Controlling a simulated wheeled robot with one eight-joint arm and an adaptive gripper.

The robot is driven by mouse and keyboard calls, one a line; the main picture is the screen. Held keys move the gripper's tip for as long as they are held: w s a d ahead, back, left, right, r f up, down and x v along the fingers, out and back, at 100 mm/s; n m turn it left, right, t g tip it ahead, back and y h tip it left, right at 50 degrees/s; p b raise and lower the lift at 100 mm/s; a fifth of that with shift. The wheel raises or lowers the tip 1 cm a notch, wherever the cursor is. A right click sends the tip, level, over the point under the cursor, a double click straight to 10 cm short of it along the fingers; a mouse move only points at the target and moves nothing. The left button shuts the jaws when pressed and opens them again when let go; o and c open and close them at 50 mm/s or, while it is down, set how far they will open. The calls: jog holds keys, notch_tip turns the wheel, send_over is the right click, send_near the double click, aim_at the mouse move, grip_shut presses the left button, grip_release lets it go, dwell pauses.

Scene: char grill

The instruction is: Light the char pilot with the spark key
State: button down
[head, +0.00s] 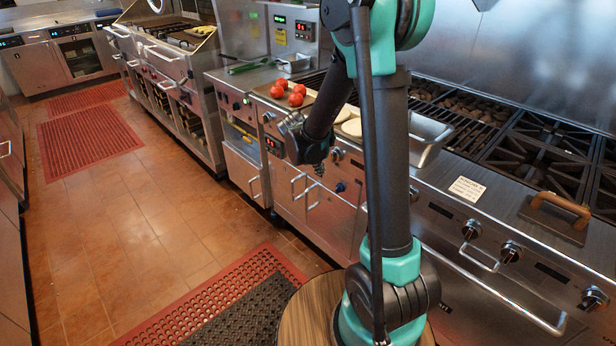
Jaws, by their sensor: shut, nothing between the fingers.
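My gripper (318,169) is small in the head view, at the end of my dark arm, in front of the control panel of the counter line. It is shut and empty, pointing down, and partly hidden by my wrist. A small blue knob (341,187) sits on the front panel just right of and below it; it may be the spark key, but I cannot tell. The char grill grates (468,108) lie behind my arm. I cannot make out the pilot or any flame.
Tomatoes (296,95) lie on a board, with pale round pieces (352,127) nearby. A steel pan (428,135) sits behind my arm. A press with a wooden handle (560,207) rests at the right. Oven rails (490,290) stick out in front. The tiled floor (150,220) at left is open.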

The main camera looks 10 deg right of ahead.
jog(key=w+a+f+n+t+h, duration=0.1)
jog(key=w+a+f+n+h, duration=0.1)
jog(key=w+a+f+n, duration=0.6)
jog(key=shift+w+a+n+h, duration=0.3)
jog(key=shift+w+a+n, duration=0.25)
jog(key=shift+w, duration=0.55)
send_near(318, 176)
notch_tip(318, 176, down, 4)
jog(key=w+d, duration=0.1)
jog(key=d, duration=0.1)
jog(key=shift+w+d+f, duration=0.1)
jog(key=shift+w+d, duration=0.45)
jog(key=shift+w, duration=0.15)
